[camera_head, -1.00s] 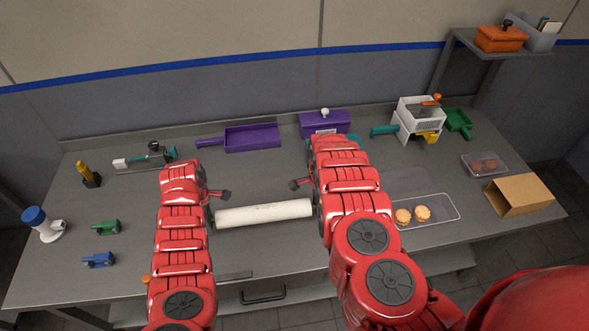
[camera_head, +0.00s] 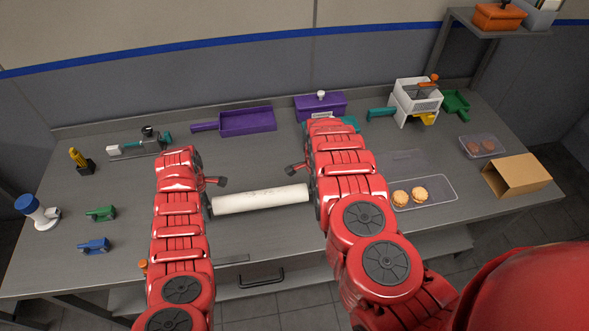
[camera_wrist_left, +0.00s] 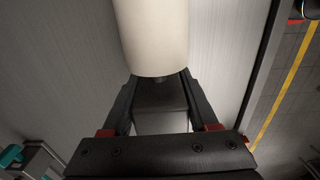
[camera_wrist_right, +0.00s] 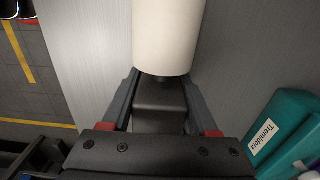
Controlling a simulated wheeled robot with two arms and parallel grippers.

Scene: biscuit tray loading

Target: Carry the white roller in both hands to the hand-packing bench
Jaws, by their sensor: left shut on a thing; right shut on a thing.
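The white roller (camera_head: 260,199) lies crosswise between my two grippers in the head view, over the grey bench. My left gripper (camera_head: 208,204) is at its left end and my right gripper (camera_head: 312,187) at its right end. In the left wrist view the roller (camera_wrist_left: 152,35) runs away from the jaws, which are shut at its near end on a short dark stub. The right wrist view shows the roller (camera_wrist_right: 167,35) held the same way at its other end. The head view does not clearly show any gap between roller and bench top.
A clear tray with two biscuits (camera_head: 410,196) is right of my right arm. Purple trays (camera_head: 247,122) and a purple box (camera_head: 320,106) stand at the back. A cardboard box (camera_head: 516,174) is at the right. Small green (camera_head: 101,214) and blue (camera_head: 94,246) tools lie left.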

